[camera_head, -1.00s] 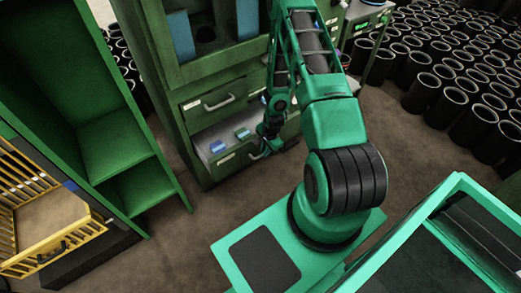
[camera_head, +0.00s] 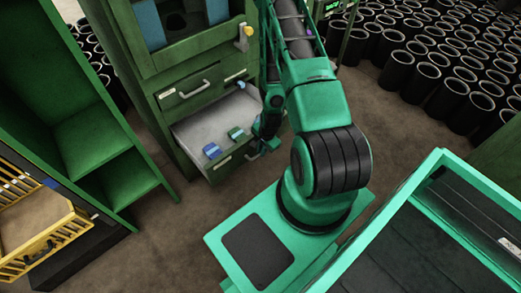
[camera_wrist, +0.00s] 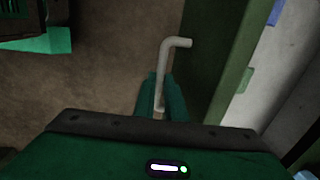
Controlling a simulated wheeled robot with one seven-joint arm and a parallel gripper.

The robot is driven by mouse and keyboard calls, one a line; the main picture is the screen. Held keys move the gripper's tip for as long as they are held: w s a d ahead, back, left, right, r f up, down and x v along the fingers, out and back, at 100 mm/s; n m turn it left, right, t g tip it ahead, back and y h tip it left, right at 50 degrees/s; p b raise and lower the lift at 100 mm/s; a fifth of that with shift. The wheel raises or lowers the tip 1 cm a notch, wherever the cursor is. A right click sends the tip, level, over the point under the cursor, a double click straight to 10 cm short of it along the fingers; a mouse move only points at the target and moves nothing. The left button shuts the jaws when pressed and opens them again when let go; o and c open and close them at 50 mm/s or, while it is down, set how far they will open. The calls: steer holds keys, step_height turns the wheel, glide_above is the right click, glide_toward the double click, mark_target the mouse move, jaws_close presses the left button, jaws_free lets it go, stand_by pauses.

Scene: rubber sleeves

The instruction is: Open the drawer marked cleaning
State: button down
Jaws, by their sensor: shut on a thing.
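The green cabinet has an upper drawer (camera_head: 190,92), which is closed, and a lower drawer (camera_head: 212,124), which stands well open. The lower drawer has a light grey inside holding a blue block (camera_head: 211,151) and a green block (camera_head: 236,133). Its label is too small to read. My gripper (camera_head: 255,150) is at the right part of this drawer's front, mostly hidden by my arm. In the wrist view my gripper (camera_wrist: 160,100) is shut on the pale bar handle (camera_wrist: 166,60) of the open drawer, whose green front (camera_wrist: 215,70) is to the right.
A green open shelf (camera_head: 95,145) stands left of the cabinet, with a yellow crate (camera_head: 45,245) in front of it. Black rubber sleeves (camera_head: 440,80) fill the floor at the back right. Brown floor (camera_head: 180,215) is clear before the drawer.

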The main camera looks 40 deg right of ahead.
steer(key=shift+d, duration=0.1)
steer(key=c, duration=1.8)
jaws_free()
steer(key=shift+r, duration=0.15)
steer(key=r, duration=0.3)
steer(key=s+r, duration=0.1)
steer(key=r, duration=0.6)
steer(key=shift+s+r, duration=0.15)
steer(key=shift+s, duration=0.25)
